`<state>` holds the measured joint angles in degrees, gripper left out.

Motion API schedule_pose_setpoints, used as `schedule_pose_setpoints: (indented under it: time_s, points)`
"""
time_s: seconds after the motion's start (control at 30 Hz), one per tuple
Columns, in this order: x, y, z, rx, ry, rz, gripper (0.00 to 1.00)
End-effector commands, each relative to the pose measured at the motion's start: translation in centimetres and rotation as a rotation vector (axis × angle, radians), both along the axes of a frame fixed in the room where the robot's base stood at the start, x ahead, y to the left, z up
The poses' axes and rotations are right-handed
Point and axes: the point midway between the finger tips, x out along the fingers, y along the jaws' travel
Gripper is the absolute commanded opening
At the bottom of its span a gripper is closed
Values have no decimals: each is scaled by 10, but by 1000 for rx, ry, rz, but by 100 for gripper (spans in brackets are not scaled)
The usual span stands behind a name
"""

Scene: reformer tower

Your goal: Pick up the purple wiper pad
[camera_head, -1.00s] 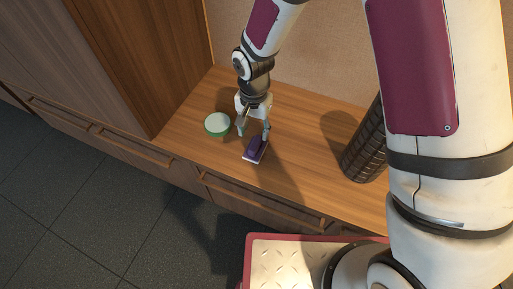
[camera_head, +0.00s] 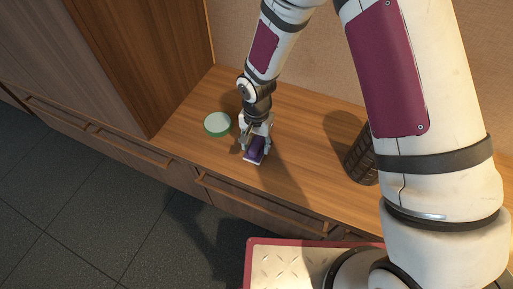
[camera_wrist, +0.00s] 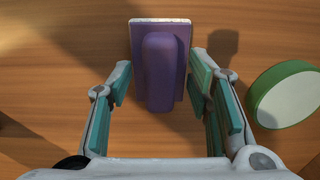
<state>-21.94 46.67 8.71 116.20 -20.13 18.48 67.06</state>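The purple wiper pad (camera_head: 254,152) lies on the wooden counter, close to its front edge. It has a raised purple grip on a flat purple base with a pale edge. My gripper (camera_head: 256,145) is directly over it, pointing down. In the wrist view the pad (camera_wrist: 160,60) sits between the two teal-padded fingers of my gripper (camera_wrist: 161,88). The fingers are open, with a gap on each side of the raised grip. The far end of the pad extends beyond the fingertips.
A round green container with a pale top (camera_head: 217,124) stands just left of my gripper; it also shows at right in the wrist view (camera_wrist: 285,95). A dark ribbed cylinder (camera_head: 362,156) stands to the right. The wooden counter (camera_head: 300,150) between is clear. A tall wooden cabinet (camera_head: 145,60) rises at left.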

Motion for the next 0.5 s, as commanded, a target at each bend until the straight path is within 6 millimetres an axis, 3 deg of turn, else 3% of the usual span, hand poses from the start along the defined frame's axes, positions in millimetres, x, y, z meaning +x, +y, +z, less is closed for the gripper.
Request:
schedule_pose_setpoints:
  time_s: [0.03,0.17,0.2,0.5]
  points:
    - [0,0,0,0,0,0,33]
    - [0,0,0,0,0,0,4]
    - [0,0,0,0,0,0,0]
    - [0,0,1,0,0,0,0]
